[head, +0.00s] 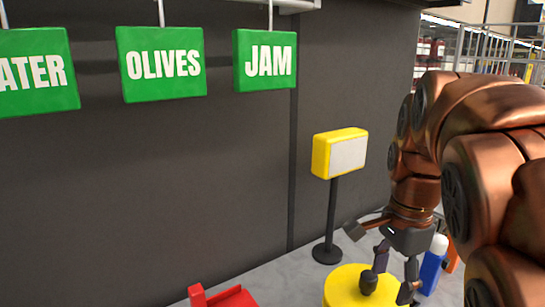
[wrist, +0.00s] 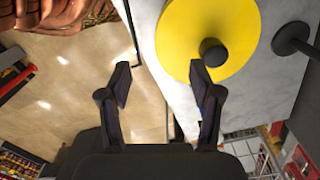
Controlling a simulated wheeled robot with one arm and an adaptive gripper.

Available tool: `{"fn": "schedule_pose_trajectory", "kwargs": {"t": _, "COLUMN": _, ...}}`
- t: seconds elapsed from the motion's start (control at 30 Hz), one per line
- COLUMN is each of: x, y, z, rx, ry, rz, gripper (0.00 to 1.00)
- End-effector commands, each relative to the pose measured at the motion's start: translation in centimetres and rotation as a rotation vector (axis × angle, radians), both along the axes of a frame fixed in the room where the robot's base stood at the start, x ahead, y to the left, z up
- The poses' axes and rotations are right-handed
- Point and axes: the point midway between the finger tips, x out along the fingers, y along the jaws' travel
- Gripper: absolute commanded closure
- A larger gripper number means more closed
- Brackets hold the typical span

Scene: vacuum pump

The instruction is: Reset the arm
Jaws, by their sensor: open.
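My gripper (head: 392,272) is at the lower right of the head view, pointing down near a round yellow disc (head: 343,287). In the wrist view my gripper (wrist: 160,72) has its two dark fingers wide apart, with nothing between them. The yellow disc (wrist: 185,35) is beyond the right finger there, on a pale grey surface. A short black cylinder (wrist: 213,51) stands on the disc, close to the right fingertip in the picture; I cannot tell whether they touch. My copper-coloured arm is bent and fills the right side of the head view.
A yellow-framed panel on a black post (head: 333,210) stands behind the disc. A red object (head: 225,297) is at the bottom, and a blue item with a white top (head: 433,268) is beside my gripper. Green signs, including OLIVES (head: 160,64) and JAM (head: 265,60), hang before the dark wall.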

Motion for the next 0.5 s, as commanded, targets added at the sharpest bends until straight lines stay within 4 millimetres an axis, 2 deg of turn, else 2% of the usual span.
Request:
{"fn": "schedule_pose_trajectory", "kwargs": {"t": 0.03, "x": -1.3, "y": 0.2, "z": -0.6, "rx": 0.006, "ry": 0.007, "rz": 0.068, "gripper": 0.36}}
{"fn": "schedule_pose_trajectory", "kwargs": {"t": 0.5, "x": -12.1, "y": 1.7, "z": -8.8, "rx": 0.055, "ry": 0.06, "rz": 0.835, "gripper": 0.36}}
